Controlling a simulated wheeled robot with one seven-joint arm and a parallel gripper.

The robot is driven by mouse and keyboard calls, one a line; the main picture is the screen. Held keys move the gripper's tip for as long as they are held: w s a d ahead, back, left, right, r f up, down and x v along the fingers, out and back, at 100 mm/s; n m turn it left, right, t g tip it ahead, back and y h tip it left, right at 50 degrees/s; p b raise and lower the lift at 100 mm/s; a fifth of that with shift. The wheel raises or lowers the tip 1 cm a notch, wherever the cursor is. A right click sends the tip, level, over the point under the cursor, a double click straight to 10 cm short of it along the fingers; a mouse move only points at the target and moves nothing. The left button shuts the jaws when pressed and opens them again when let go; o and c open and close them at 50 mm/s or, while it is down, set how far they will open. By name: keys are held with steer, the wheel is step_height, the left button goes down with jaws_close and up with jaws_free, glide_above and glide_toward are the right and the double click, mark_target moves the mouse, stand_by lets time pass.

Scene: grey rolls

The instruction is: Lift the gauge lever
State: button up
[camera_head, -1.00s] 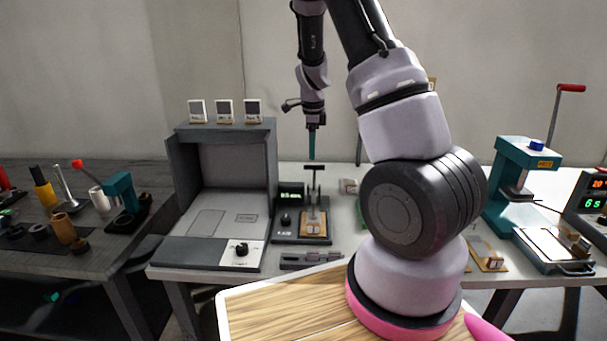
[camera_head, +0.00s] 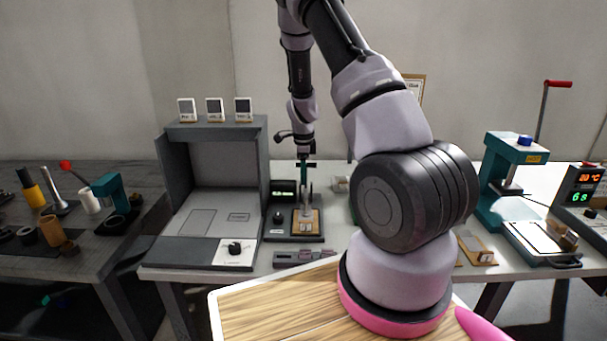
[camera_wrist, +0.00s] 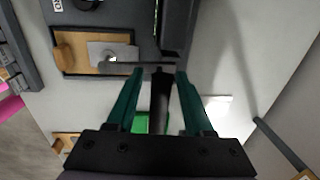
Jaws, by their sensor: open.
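The gauge (camera_head: 278,237) stands on the middle bench, with a dark base, a small green-lit display (camera_head: 283,187) and a wooden plate (camera_head: 314,229). My gripper (camera_head: 305,176) points down right above the plate, at the gauge's upright part, and hides most of the lever in the head view. In the wrist view, my gripper (camera_wrist: 157,73) has its teal fingers apart. A thin dark bar (camera_wrist: 138,65), which looks like the lever, lies across just beyond the fingertips. A dark upright part shows between the fingers. I cannot tell whether either finger touches it.
A grey booth (camera_head: 207,190) with three small cards on top stands left of the gauge. A caliper-like tool (camera_head: 302,258) lies at the bench's front edge. A teal press (camera_head: 512,180) stands at the right. A darker table (camera_head: 50,255) with several tools is at far left.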

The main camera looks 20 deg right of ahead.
jaws_close()
stand_by(1.4)
